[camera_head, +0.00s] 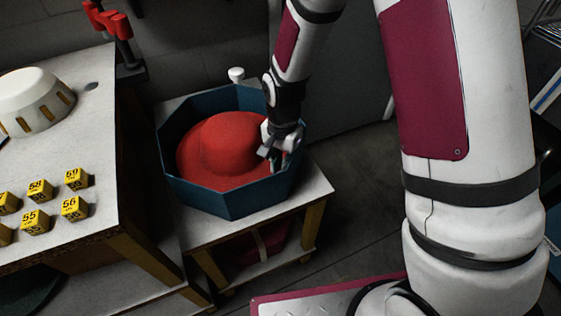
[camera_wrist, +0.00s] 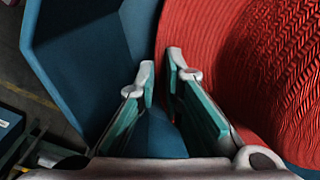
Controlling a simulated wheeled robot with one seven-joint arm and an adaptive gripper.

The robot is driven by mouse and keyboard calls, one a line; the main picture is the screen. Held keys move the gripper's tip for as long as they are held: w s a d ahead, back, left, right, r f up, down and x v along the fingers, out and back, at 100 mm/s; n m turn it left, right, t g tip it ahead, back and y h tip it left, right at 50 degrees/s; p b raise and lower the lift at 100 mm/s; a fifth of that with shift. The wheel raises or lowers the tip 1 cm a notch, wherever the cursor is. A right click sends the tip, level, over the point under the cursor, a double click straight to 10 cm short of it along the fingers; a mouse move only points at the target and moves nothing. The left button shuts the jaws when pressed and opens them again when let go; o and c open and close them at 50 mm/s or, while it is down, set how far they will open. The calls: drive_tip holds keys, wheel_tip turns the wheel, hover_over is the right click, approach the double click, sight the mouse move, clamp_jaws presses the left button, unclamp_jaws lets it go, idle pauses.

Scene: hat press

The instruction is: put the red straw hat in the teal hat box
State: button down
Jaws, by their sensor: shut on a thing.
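The red straw hat (camera_head: 224,146) lies inside the teal hat box (camera_head: 195,195), crown up, its brim within the walls and looking slightly tilted. My gripper (camera_head: 273,160) reaches down inside the right side of the box and is shut on the hat's right brim edge. In the wrist view, the ribbed red hat (camera_wrist: 255,70) fills the right side, and the box wall (camera_wrist: 75,55) shows at the left. My fingertips (camera_wrist: 161,65) are close together beside the brim, with the blue of the box showing between the fingers. The exact pinch point is mostly hidden.
The box stands on a small low table (camera_head: 315,190). At the left, a larger table (camera_head: 100,130) holds a cream hat-shaped form (camera_head: 35,100) and several yellow numbered blocks (camera_head: 75,208). A red clamp-like fixture (camera_head: 122,25) stands behind it. A white knob (camera_head: 236,74) rises behind the box.

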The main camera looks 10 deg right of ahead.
drive_tip(key=shift+f, duration=0.45)
idle(0.5)
drive_tip(key=c, duration=1.6)
unclamp_jaws()
drive_tip(key=shift+c, duration=0.2)
